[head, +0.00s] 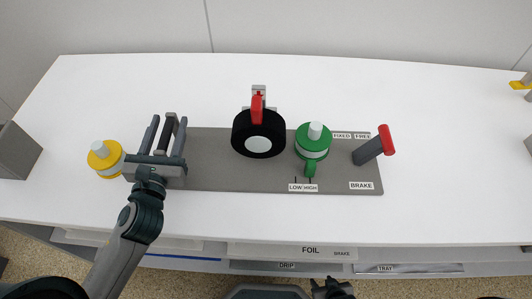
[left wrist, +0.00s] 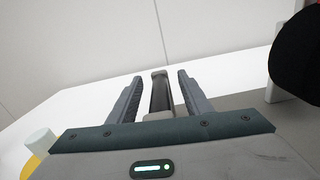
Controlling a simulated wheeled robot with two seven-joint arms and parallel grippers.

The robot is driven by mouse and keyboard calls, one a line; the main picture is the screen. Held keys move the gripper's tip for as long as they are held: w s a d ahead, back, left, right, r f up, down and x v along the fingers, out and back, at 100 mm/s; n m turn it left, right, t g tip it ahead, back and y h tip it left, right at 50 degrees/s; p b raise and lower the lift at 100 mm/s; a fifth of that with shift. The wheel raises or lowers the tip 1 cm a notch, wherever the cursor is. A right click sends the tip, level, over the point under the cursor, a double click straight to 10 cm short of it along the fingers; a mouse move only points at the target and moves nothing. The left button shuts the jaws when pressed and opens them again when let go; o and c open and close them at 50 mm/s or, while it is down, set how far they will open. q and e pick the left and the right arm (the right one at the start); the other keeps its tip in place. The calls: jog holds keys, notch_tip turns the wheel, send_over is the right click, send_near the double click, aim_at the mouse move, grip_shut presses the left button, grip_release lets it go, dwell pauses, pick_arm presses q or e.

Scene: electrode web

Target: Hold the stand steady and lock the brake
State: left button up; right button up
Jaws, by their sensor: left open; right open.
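The stand is a long grey base plate (head: 215,175) on the white table. A dark grey brake lever with a red grip (head: 387,140) rises at its right end, tilted right, toward the FREE label (head: 363,136) side. A grey upright post (head: 168,128) stands at the left end; it also shows in the left wrist view (left wrist: 160,95). My left gripper (head: 168,122) is open, its fingers on either side of this post with gaps visible in the wrist view. Part of my right gripper (head: 332,287) shows at the bottom edge, away from the stand.
The plate carries a black wheel (head: 258,133) with a red lever (head: 257,108) and a green spool (head: 313,141) with a LOW/HIGH pointer. A yellow spool (head: 105,158) sits beside my left gripper. A grey box (head: 18,152) is far left. The table in front is clear.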

pick_arm(q)
grip_shut()
jog(key=shift+r, duration=0.25)
jog(key=shift+f, duration=0.1)
jog(key=shift+f, duration=0.35)
jog(key=shift+s+d, duration=0.1)
dwell(0.6)
